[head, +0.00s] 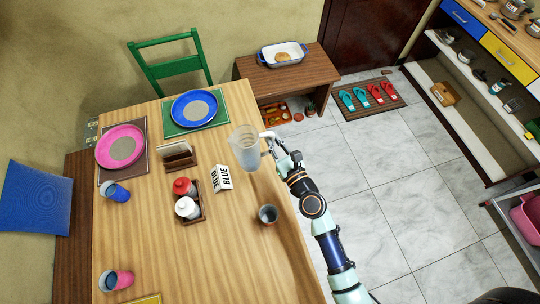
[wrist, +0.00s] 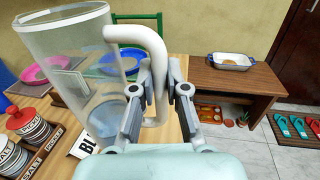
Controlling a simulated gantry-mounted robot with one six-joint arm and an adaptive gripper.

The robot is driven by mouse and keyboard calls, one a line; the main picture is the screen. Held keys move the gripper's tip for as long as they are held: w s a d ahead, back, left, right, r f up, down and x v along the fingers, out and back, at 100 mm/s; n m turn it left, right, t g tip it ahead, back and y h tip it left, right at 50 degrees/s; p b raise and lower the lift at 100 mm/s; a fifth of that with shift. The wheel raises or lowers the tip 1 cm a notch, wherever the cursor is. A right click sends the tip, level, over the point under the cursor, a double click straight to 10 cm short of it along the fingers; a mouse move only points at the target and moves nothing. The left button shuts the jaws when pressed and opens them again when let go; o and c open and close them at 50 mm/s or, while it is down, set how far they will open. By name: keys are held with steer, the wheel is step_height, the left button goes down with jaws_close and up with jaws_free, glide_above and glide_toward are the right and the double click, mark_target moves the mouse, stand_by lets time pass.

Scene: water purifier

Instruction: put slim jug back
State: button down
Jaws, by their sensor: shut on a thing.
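The slim jug (head: 243,147) is a clear, pale jug with a white handle, upright over the right side of the wooden table in the head view. In the wrist view the jug (wrist: 75,75) fills the left, with its white handle (wrist: 150,45) curving toward my gripper. My gripper (head: 270,146) is shut on the handle from the right. In the wrist view the gripper fingers (wrist: 160,95) close around the handle's lower part. The jug looks raised above the table, but its base is hard to see. No water purifier is clearly visible.
Beside the jug are a white BLUE carton (head: 221,178), a wooden napkin holder (head: 179,157), a condiment caddy (head: 196,212) and a dark cup (head: 268,214). A side table (head: 312,75) bears a blue-rimmed dish (head: 283,54). The table's front middle is clear.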

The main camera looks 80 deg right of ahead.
step_height(320, 180, down, 12)
steer(key=b, duration=0.9)
steer(key=c, duration=1.2)
jaws_free()
steer(key=shift+r, duration=0.15)
steer(key=b+v, duration=0.2)
steer(key=v, duration=1)
steer(key=shift+r+b, duration=0.2)
steer(key=shift+b, duration=0.1)
